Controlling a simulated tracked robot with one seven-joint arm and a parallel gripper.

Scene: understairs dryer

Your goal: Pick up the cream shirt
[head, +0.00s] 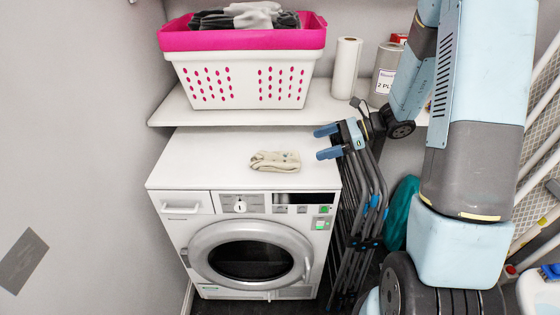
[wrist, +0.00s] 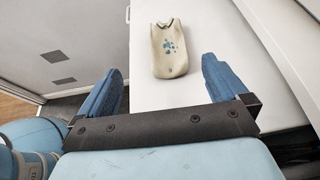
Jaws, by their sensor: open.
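The cream shirt (head: 275,161) lies as a small folded bundle on the white top of the dryer (head: 215,160), towards the right and front. It also shows in the wrist view (wrist: 169,50), with a patch of blue marks on it. My gripper (head: 327,142) is to the right of the shirt in the head view, above the dryer's right side. In the wrist view my gripper (wrist: 163,85) has its two blue fingers wide apart, with nothing between them. The shirt lies beyond the fingertips, roughly between their lines. The gripper is apart from it.
A white and pink basket (head: 243,65) with dark and grey cloth stands on the shelf (head: 170,108) above and behind the dryer. A paper roll (head: 346,68) and a canister (head: 385,75) stand beside it. A folded dark frame (head: 352,215) stands right of the dryer. The dryer top's left is clear.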

